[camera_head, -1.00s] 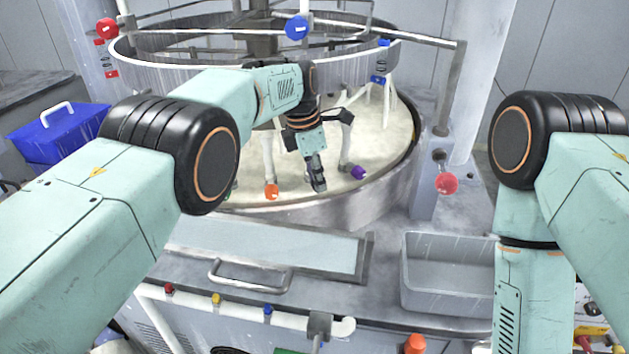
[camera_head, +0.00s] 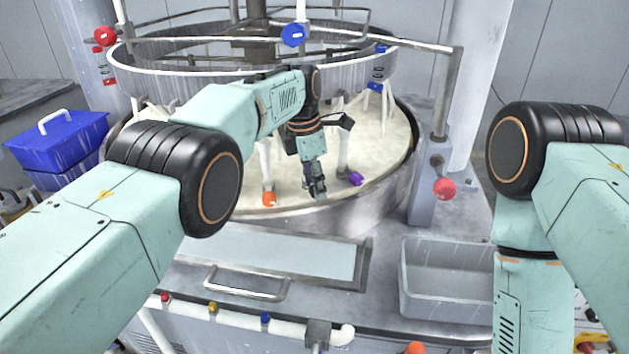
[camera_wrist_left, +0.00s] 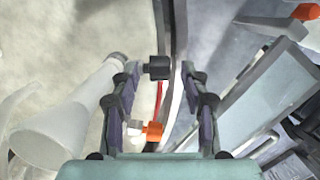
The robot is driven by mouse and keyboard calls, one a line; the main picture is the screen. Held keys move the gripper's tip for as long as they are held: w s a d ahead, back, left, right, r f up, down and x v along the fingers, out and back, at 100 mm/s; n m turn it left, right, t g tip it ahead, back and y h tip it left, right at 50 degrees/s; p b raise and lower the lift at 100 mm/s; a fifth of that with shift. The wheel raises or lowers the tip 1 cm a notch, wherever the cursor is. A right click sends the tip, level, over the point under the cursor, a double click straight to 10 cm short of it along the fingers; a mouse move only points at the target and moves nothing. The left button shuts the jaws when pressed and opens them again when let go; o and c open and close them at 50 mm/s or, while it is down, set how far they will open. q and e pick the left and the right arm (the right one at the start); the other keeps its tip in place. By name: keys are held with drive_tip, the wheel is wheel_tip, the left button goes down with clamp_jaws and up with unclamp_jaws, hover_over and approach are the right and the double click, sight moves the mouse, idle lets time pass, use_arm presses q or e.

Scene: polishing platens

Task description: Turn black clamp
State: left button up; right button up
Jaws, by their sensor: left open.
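A small black block, which looks like the black clamp (camera_wrist_left: 158,67), sits at the tank's rim in the left wrist view, between my left fingertips. A thin red rod runs from it toward an orange-capped piece (camera_wrist_left: 153,131) nearer the palm. My left gripper (camera_wrist_left: 161,76) is open around the block, with gaps visible on both sides. In the head view my left gripper (camera_head: 316,190) points down at the near inner rim of the round tank, between the orange knob (camera_head: 268,198) and the purple knob (camera_head: 356,179). The black clamp cannot be told apart from the dark fingers there. My right gripper is out of view.
The round tank (camera_head: 375,205) has a raised metal ring (camera_head: 165,75) and pipes above it, close to my left arm. A red knob (camera_head: 444,188) is at right. A grey bin (camera_head: 448,300) and a handled panel (camera_head: 245,290) lie in front. A white cone (camera_wrist_left: 70,115) stands beside my left gripper.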

use_arm(q)
drive_tip(key=shift+w+a+r, duration=0.1)
drive_tip(key=shift+r, duration=0.05)
wheel_tip(320, 180, up, 12)
drive_tip(key=a, duration=0.1)
drive_tip(key=shift+s+a+f, duration=0.25)
drive_tip(key=shift+s, duration=0.1)
